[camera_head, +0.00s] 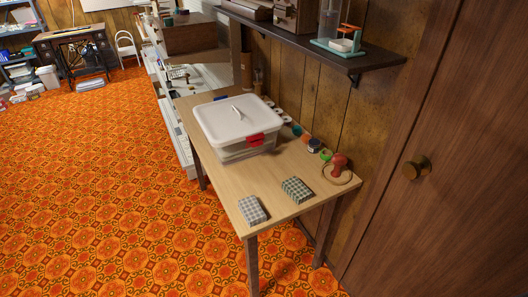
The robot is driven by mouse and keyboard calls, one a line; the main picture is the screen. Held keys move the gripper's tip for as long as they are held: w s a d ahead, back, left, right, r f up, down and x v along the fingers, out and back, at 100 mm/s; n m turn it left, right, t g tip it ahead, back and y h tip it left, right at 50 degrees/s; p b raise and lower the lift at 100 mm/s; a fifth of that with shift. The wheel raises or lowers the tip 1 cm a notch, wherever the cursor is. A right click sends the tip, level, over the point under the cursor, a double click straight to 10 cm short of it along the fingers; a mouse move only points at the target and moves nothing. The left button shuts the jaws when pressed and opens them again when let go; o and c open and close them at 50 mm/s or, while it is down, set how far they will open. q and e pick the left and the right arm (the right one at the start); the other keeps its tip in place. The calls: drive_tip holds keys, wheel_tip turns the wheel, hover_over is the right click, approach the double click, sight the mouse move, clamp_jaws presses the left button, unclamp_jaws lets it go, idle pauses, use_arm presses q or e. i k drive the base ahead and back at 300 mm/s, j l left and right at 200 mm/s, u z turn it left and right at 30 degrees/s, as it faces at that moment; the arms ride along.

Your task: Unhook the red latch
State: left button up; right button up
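The red latch (256,139) is on the front right side of a clear plastic box with a white lid (220,117). The latch sits at the lid's edge; the picture is too small to tell whether it is hooked. The lid has a light handle on top and rests on the box. The box (247,153) stands on a small wooden table (227,179). Neither of my grippers shows in the head view.
Two checked fabric blocks (252,210) (297,190) lie at the table's near end. A red-knobbed object (339,167) and several spools (314,145) line the wall side. A shelf (330,47) overhangs behind. Open carpet (110,200) lies left.

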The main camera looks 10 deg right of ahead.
sight(253, 141)
drive_tip(key=z, duration=2.3)
drive_tip(key=j+z, duration=0.15)
drive_tip(key=j, duration=0.15)
drive_tip(key=k+j, duration=0.1)
drive_tip(key=j, duration=0.4)
drive_tip(key=k+j, duration=0.15)
drive_tip(key=j, duration=0.4)
drive_tip(key=k+j, duration=0.1)
drive_tip(key=j, duration=0.4)
drive_tip(key=k+j, duration=0.15)
drive_tip(key=j, duration=0.35)
drive_tip(key=k+j, duration=0.1)
drive_tip(key=j, duration=0.45)
drive_tip(key=k+j, duration=0.15)
drive_tip(key=j, duration=0.35)
drive_tip(key=k+j, duration=0.1)
drive_tip(key=j, duration=0.4)
drive_tip(key=k+j, duration=0.1)
drive_tip(key=j, duration=0.45)
